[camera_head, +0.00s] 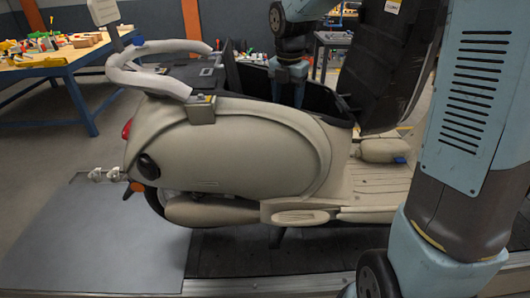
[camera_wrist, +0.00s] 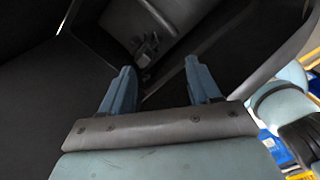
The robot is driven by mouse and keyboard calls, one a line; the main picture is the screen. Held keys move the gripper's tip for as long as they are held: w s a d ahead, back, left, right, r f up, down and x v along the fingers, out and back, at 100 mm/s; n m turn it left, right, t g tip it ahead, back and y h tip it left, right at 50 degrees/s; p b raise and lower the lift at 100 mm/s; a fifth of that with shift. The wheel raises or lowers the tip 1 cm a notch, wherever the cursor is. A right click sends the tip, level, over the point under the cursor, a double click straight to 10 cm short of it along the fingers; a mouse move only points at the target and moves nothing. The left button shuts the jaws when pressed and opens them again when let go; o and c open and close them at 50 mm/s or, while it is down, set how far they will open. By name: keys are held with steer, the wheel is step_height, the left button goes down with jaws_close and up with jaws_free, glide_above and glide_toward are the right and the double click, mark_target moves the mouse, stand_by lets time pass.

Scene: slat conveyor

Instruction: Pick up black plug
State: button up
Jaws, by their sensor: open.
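A beige scooter (camera_head: 240,150) stands with its black under-seat compartment (camera_head: 330,104) open. My gripper (camera_head: 297,92) reaches down into this compartment from above. In the wrist view my gripper (camera_wrist: 161,66) has its two blue-grey fingers apart, with nothing seen between them. A small dark fitting (camera_wrist: 147,46) sits on the dark inner wall just beyond the fingertips; I cannot tell whether it is the black plug. No plug shows clearly in the head view, where the compartment's near wall hides its inside.
The raised black seat (camera_head: 388,65) stands close to the right of my gripper. The compartment's rim (camera_wrist: 160,15) and walls surround the fingers. A workbench with tools (camera_head: 55,60) is at the left. A grey plate (camera_head: 95,240) lies on the floor at the front left.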

steer(key=a+f+n+g, duration=0.1)
steer(key=a+f+n, duration=0.2)
steer(key=a+n, duration=0.4)
step_height(320, 180, down, 8)
steer(key=shift+d+r, duration=0.1)
steer(key=shift+d+f, duration=0.15)
steer(key=shift+f, duration=1.3)
steer(key=shift+d+f, duration=0.15)
steer(key=shift+f, duration=1.3)
steer(key=shift+c, duration=0.3)
steer(key=c, duration=1)
steer(key=shift+r, duration=5.5)
steer(key=shift+r, duration=5.05)
